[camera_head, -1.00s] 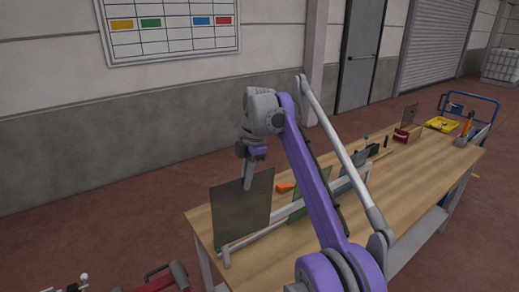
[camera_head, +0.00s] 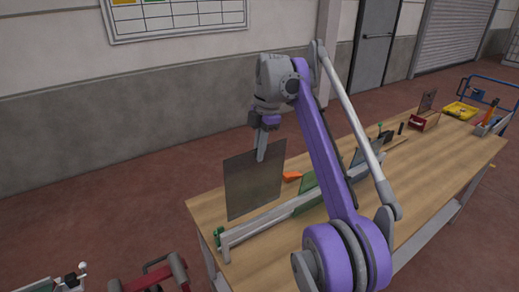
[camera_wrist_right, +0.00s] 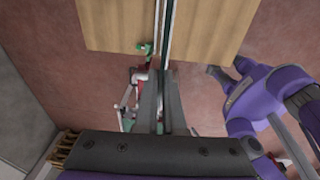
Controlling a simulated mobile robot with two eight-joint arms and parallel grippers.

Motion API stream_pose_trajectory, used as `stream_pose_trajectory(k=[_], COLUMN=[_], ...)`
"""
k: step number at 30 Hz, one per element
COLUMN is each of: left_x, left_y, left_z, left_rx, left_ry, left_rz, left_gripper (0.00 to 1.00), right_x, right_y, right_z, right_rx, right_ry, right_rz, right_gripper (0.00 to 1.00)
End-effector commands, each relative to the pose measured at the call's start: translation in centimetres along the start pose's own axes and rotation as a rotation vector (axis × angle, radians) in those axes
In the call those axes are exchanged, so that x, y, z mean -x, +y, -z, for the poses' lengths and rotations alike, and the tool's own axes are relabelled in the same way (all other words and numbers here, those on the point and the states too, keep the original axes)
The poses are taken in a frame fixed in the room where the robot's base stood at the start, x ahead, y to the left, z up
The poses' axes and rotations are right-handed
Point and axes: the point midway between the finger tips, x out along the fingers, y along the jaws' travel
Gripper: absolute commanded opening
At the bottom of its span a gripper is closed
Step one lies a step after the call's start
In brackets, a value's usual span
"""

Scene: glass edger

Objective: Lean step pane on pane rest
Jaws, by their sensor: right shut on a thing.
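My right gripper (camera_head: 262,150) is shut on the top edge of a dark, see-through pane (camera_head: 253,185), which hangs upright below it. In the right wrist view the pane (camera_wrist_right: 166,40) shows edge-on between the right gripper's fingers (camera_wrist_right: 163,110). A long grey rail with a green end, apparently the pane rest (camera_head: 262,224), lies along the workbench. The pane's lower edge is just behind the rail's left part in the head view; I cannot tell whether it touches the rest or bench. My left gripper is not in view.
A green pane (camera_head: 306,188) stands farther along the rail, partly hidden by my right arm. An orange object (camera_head: 291,175) lies behind it on the wooden workbench (camera_head: 415,185). A red holder (camera_head: 424,122) and yellow tray (camera_head: 461,110) stand at the far end. Red-and-grey equipment (camera_head: 150,278) is lower left.

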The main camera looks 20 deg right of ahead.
Motion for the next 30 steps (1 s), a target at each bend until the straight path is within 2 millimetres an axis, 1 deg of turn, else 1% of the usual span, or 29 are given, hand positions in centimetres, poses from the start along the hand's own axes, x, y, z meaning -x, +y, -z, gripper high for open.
stream_pose_trajectory(k=[8,30], left_x=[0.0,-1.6], left_y=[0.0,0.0], left_z=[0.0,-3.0], left_rx=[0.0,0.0], left_ry=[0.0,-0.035], left_rz=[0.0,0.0], left_gripper=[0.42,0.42], right_x=[0.1,-5.4], right_y=[0.0,-0.1], right_z=[-0.3,-0.9], right_rx=[-0.001,-0.001], right_ry=[0.007,0.007], right_rz=[-0.001,0.001], right_gripper=[0.0,0.0])
